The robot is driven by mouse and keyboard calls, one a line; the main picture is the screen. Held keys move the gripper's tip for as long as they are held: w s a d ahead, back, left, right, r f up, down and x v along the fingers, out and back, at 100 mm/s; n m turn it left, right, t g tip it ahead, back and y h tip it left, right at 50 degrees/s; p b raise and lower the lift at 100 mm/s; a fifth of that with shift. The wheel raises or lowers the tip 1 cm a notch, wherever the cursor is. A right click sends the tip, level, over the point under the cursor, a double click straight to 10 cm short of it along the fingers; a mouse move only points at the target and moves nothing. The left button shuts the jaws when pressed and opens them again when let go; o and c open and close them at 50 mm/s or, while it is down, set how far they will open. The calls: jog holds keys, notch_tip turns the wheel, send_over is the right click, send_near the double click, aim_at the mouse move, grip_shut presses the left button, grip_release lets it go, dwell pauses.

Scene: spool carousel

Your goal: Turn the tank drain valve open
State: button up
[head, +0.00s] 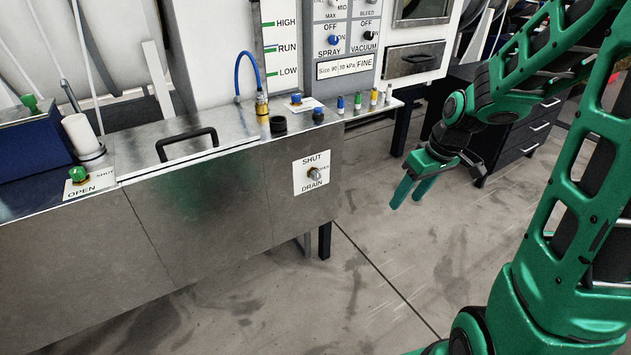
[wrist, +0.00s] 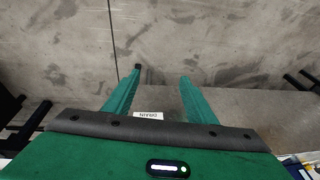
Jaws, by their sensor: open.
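The drain valve (head: 315,174) is a small metal knob on the front face of the steel tank (head: 200,210), near its right end. It sits on a white plate (head: 299,186) marked SHUT at the top and DRAIN at the bottom. My gripper (head: 408,193) is open and empty, out in the air to the right of the valve and apart from it. In the wrist view my gripper (wrist: 160,82) shows two spread green fingers over the floor. A strip of the plate (wrist: 149,115) with the word DRAIN shows between them; the knob is hidden there.
A green knob (head: 77,174) on an OPEN/SHUT plate stands on the tank's top left. A lid handle (head: 187,143) and small coloured bottles (head: 357,101) stand along the top. A dark drawer cabinet (head: 510,125) is behind my gripper. The floor (head: 400,260) before the tank is clear.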

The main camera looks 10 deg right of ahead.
jog(key=w+a+f+n+t+y, duration=0.2)
jog(key=w+a+f+y, duration=0.1)
jog(key=w+a+f, duration=0.4)
jog(key=w+a+f+n+t+y, duration=0.2)
jog(key=w+a+t+y, duration=0.15)
jog(key=w, duration=0.55)
jog(key=w+a+f+n+t+y, duration=0.1)
jog(key=w+a+f+n+y, duration=0.1)
jog(key=w+a+f, duration=0.5)
jog(key=m+t+h, duration=0.5)
jog(key=m+t, duration=0.3)
jog(key=t, duration=0.1)
send_near(318, 178)
jog(key=shift+n+g, duration=0.25)
jog(key=shift+n, duration=0.05)
jog(key=x, duration=0.4)
jog(key=shift+w+a+r, duration=0.1)
jog(key=shift+a+r, duration=0.15)
jog(key=shift+r, duration=0.15)
jog(key=shift+x, duration=2.7)
jog(key=shift+d, duration=0.15)
